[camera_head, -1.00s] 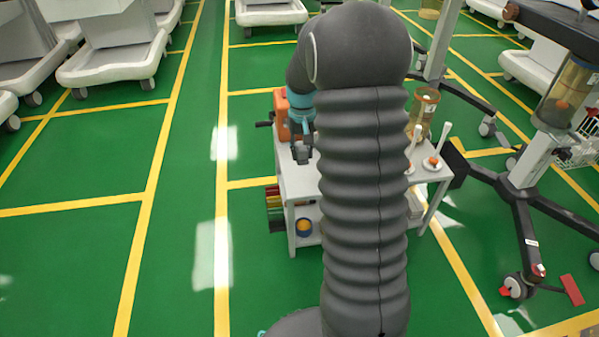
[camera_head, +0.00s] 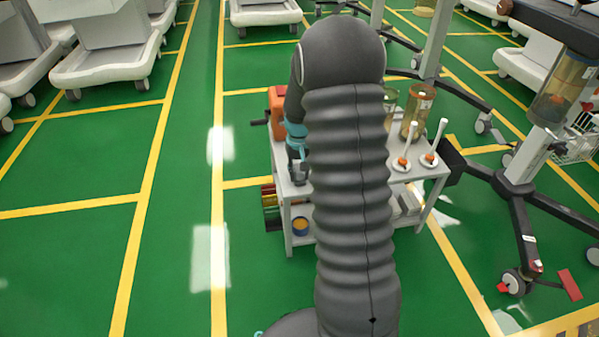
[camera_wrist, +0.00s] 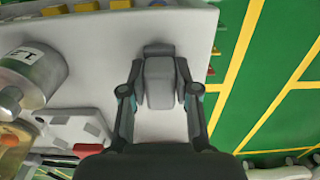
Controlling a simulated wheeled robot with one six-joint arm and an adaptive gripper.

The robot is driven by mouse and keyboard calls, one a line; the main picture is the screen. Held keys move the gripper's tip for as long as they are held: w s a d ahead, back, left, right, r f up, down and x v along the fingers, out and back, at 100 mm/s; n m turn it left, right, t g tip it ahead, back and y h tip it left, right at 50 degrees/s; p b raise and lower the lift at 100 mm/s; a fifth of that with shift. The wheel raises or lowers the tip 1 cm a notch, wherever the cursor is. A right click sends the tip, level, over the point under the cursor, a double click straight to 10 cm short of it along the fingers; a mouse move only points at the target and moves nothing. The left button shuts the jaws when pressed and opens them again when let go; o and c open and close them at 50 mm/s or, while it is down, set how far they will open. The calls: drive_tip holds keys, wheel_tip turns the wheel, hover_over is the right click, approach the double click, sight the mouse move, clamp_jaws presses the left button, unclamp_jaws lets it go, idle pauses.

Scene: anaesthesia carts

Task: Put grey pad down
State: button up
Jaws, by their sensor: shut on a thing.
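The grey pad (camera_wrist: 159,84) is between the two fingers of my gripper (camera_wrist: 160,92) in the wrist view, and the fingers are shut on it. Below it is the light top of the cart (camera_wrist: 85,30), near its right edge. I cannot tell whether the pad touches the surface. In the head view my gripper (camera_head: 299,174) is over the left side of the cart top (camera_head: 432,170). The pad cannot be made out clearly there, and my arm hides the middle of the cart.
An orange case (camera_head: 277,108) stands at the back left of the cart. Amber containers (camera_head: 418,108) and white-handled tools (camera_head: 436,142) stand on its right. In the wrist view a metal cylinder (camera_wrist: 38,68) is left of my gripper. A dark wheeled stand (camera_head: 515,190) is at right.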

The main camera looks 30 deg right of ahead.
drive_tip(key=shift+f, duration=0.1)
drive_tip(key=o, duration=1)
wheel_tip(320, 180, up, 12)
drive_tip(key=p, duration=0.1)
drive_tip(key=s+a+r+n+t, duration=0.1)
drive_tip(key=s+a+r+t, duration=0.1)
drive_tip(key=s+a+r, duration=0.8)
drive_tip(key=s+a+r+n+t, duration=0.1)
drive_tip(key=s+a, duration=0.2)
drive_tip(key=s, duration=0.5)
drive_tip(key=s+a+r+n+t, duration=0.1)
drive_tip(key=s+a+r+t, duration=0.1)
drive_tip(key=s, duration=0.7)
drive_tip(key=shift+s+a+t, duration=0.25)
drive_tip(key=shift+a+t, duration=0.05)
drive_tip(key=shift+a, duration=0.35)
